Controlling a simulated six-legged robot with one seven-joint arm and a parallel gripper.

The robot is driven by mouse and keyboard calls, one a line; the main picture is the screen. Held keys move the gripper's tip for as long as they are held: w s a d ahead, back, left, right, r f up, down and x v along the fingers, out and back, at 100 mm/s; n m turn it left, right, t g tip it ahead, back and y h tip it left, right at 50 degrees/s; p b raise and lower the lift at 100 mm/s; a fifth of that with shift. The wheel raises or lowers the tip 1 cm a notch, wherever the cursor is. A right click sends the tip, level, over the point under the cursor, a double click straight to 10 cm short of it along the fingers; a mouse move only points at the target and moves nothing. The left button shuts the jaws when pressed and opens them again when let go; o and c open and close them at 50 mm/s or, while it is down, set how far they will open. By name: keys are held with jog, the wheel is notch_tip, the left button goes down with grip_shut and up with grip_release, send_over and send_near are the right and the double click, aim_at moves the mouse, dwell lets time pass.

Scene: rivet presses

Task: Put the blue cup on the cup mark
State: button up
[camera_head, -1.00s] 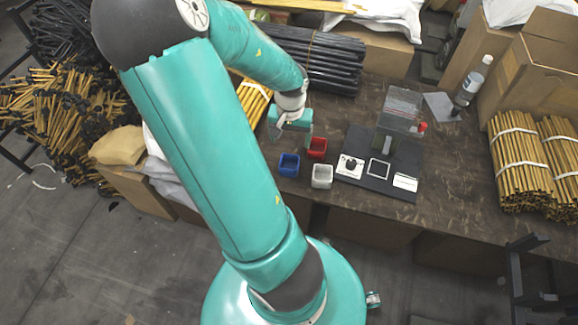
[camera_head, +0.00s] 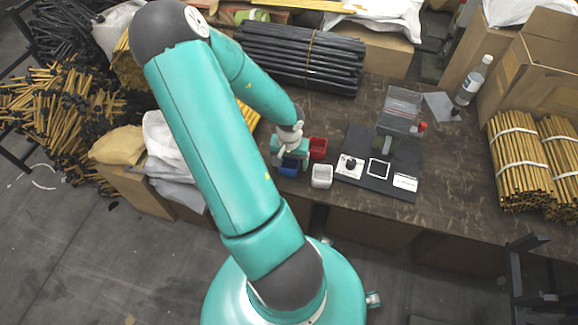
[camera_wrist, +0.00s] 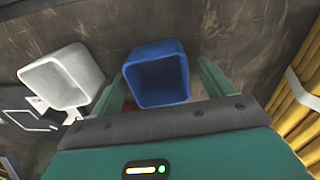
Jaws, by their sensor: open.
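The blue cup (camera_head: 288,171) stands upright on the brown table, partly hidden by my gripper (camera_head: 290,155) in the head view. In the wrist view the blue cup (camera_wrist: 158,76) opens toward the camera and lies between my two green fingers, which are apart on either side of it. My gripper is open; I cannot tell whether either finger touches the cup. A white square outline (camera_head: 380,169), which looks like the cup mark, is on the black board to the right. It shows at the left edge of the wrist view.
A white cup (camera_head: 321,177) stands just right of the blue cup, and a red cup (camera_head: 318,148) is behind. The black board (camera_head: 372,186) carries a clear-shielded press (camera_head: 398,112). Bundled dark rods (camera_head: 300,58) lie at the back.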

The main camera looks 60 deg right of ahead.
jog(key=shift+c, duration=0.4)
jog(key=c, duration=1.1)
jog(key=shift+o, duration=0.2)
jog(key=shift+r, duration=0.25)
